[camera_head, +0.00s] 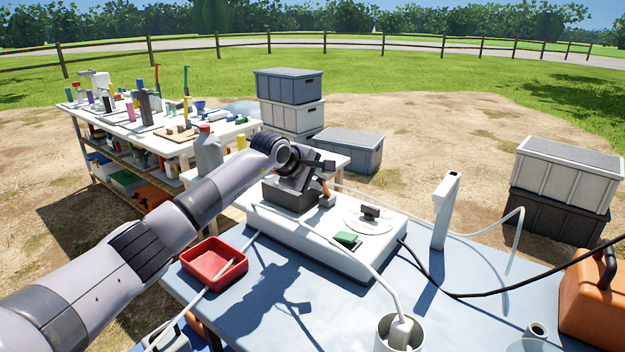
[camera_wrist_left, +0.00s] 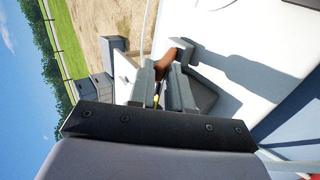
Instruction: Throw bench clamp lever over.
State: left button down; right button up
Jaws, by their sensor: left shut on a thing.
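My left gripper (camera_head: 322,184) reaches in from the left over the white bench unit (camera_head: 290,232). In the left wrist view, the gripper (camera_wrist_left: 163,86) is shut on an orange-brown lever (camera_wrist_left: 178,74), whose grip shows between and beyond the grey fingers. The lever also shows in the head view as a small orange-brown piece (camera_head: 325,189) at the fingertips, above the unit's back edge. The gripper and wrist hide most of the clamp, so its base cannot be made out clearly. My right gripper is not in view.
A red tray (camera_head: 212,261) lies on the blue table at left. A white upright post (camera_head: 444,212) with a hose, a white cup (camera_head: 399,333) and an orange case (camera_head: 592,295) stand to the right. A green block (camera_head: 346,239) rests on the unit.

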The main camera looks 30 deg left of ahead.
pick_arm(q)
jog(key=shift+w+r, duration=0.3)
jog(key=shift+r, duration=0.1)
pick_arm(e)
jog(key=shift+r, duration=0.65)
pick_arm(q)
jog(key=shift+w+r+p, duration=0.25)
jog(key=shift+r+p, duration=0.05)
jog(key=shift+p, duration=0.3)
jog(key=c, duration=1.8)
grip_release()
jog(key=shift+w+r+g+p, duration=0.2)
jog(key=shift+w+g+p, duration=0.35)
jog(key=shift+g+p, duration=0.05)
jog(key=shift+c, duration=0.2)
jog(key=shift+w, duration=0.1)
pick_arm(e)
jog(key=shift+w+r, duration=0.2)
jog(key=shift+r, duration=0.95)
pick_arm(q)
jog(key=shift+w, duration=0.15)
jog(key=shift+w+d, duration=0.1)
jog(key=shift+w, duration=0.15)
jog(key=shift+w+r+g, duration=0.15)
jog(key=shift+g, duration=0.15)
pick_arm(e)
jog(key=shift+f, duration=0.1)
pick_arm(q)
jog(key=shift+r, duration=0.1)
